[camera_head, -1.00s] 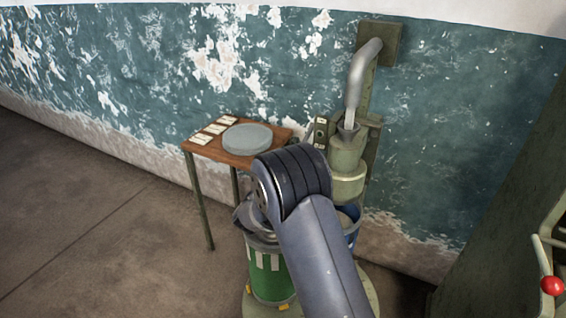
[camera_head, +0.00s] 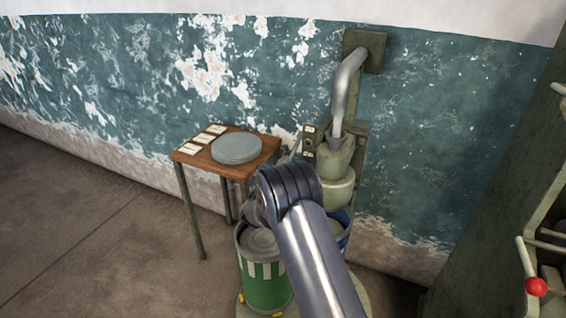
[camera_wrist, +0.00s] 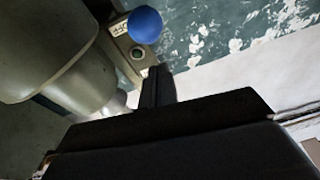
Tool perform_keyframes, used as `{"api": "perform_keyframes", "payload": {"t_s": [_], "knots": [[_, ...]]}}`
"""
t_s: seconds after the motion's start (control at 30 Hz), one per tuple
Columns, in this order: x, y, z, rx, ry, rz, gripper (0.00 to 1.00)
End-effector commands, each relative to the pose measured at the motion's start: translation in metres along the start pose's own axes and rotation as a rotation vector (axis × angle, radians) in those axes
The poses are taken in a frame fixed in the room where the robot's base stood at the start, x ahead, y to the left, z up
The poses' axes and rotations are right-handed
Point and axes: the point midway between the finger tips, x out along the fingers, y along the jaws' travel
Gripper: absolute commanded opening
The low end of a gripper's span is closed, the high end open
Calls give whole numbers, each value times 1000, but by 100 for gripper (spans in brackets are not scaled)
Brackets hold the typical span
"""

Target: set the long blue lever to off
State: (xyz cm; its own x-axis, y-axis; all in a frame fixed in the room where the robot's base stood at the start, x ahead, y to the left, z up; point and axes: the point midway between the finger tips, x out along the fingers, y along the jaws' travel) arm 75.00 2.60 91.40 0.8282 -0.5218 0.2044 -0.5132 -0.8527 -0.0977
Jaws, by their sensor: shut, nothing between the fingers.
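The blue ball knob (camera_wrist: 145,25) of the lever shows at the top of the wrist view, in front of a panel with a label that appears to read OFF (camera_wrist: 120,29). The lever's shaft cannot be made out there. My gripper (camera_wrist: 158,78) is shut and empty, just below the knob in that picture and apart from it. In the head view no blue knob shows. A thin pale rod (camera_head: 297,146) beside the machine may be part of the lever. My own arm hides the gripper there.
The green-grey machine (camera_head: 336,160) has a bent pipe (camera_head: 346,85) above it. A green striped drum (camera_head: 264,278) and a blue bin (camera_head: 343,236) stand below. A wooden table (camera_head: 190,163) with a grey disc (camera_head: 237,149) is left. A red-knobbed lever (camera_head: 536,287) is far right.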

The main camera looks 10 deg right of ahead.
Motion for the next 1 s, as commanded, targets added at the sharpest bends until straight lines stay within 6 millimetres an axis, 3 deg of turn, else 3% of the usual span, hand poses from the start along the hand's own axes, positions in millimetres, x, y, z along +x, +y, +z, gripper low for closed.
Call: {"api": "perform_keyframes", "payload": {"t_s": [0.7,1.0], "knots": [[-2,2,27,-2,123,-14,0],[-1,3,29,-3,166,-18,0]]}}
